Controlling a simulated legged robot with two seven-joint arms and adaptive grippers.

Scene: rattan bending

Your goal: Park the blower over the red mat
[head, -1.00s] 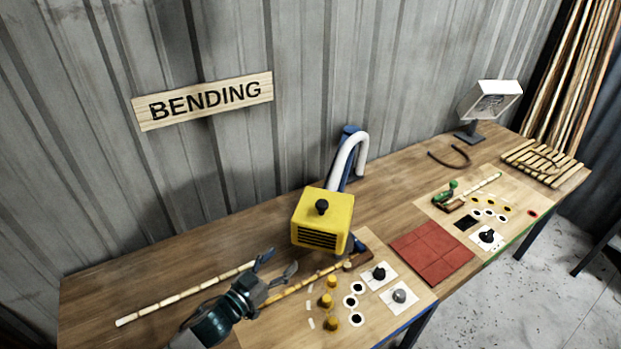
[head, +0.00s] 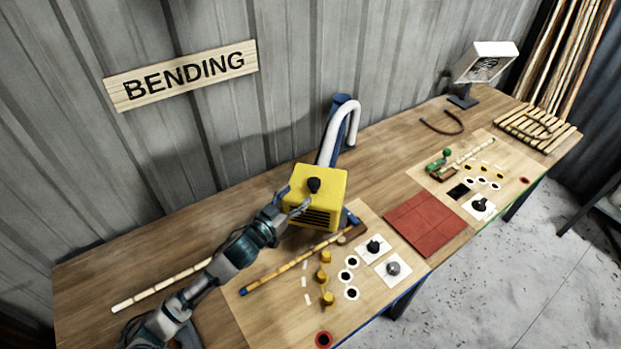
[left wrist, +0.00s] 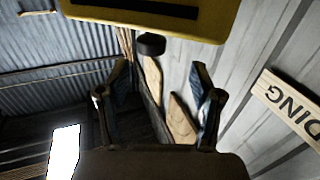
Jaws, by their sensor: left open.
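The blower is a yellow box (head: 330,187) with a black knob (head: 314,185) on top and dark slots in its front. It hangs by a blue post (head: 340,115) with a white hose, over the left part of the bench. The red mat (head: 427,224) lies bare on the bench to the right of it. My left gripper (head: 294,200) is open at the blower's left side, close to the knob. In the left wrist view the yellow blower (left wrist: 160,17) spans the top, and the knob (left wrist: 151,44) sits beyond and between the open fingers. My right gripper is not in view.
A left board (head: 290,300) holds yellow pegs, black-and-white discs and knobs below the blower. A right board (head: 485,165), a lamp-like stand (head: 485,62) and a slatted rack (head: 538,128) stand farther right.

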